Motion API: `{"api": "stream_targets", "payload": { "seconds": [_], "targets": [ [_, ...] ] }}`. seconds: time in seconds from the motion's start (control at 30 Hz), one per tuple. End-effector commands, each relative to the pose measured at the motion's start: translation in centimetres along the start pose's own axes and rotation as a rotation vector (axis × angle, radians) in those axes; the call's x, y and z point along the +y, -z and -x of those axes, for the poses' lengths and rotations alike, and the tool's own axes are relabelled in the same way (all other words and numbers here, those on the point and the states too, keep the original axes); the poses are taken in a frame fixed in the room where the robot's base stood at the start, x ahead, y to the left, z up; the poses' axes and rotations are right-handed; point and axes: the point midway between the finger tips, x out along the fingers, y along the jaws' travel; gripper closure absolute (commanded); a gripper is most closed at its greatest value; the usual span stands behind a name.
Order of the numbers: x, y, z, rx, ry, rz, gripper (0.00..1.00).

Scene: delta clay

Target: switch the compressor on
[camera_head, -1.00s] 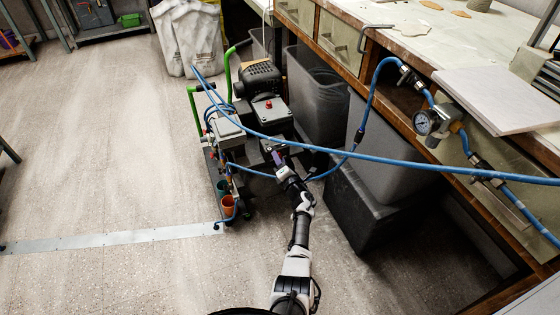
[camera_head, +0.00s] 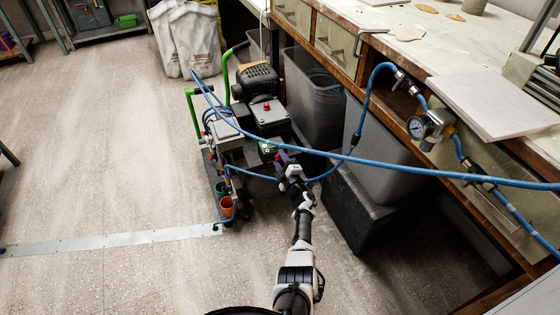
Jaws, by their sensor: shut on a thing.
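The compressor (camera_head: 268,116) stands on the floor left of the bench, with a black finned motor, a grey box with a red knob on top, and green upright handles. My gripper (camera_head: 278,156) is at its near side, low, just in front of a small panel (camera_head: 266,148) that shows bright green. The jaws are shut at this panel, on what looks like the compressor's switch. The fingers and wrist largely hide the part between them, so its exact shape and position cannot be made out.
Grey bins (camera_head: 313,95) and a black box (camera_head: 365,205) stand to the right.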

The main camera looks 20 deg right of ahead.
Motion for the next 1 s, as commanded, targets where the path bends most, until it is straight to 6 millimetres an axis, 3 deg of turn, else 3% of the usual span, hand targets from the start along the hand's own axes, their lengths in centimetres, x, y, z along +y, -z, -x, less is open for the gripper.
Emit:
{"api": "stream_targets", "payload": {
  "seconds": [0.43, 1.0],
  "targets": [
    [0.13, -0.25, -0.1, 0.002, 0.0, -0.28, 0.81],
    [0.14, -0.29, -0.13, 0.003, -0.001, -0.347, 0.81]
  ]
}}
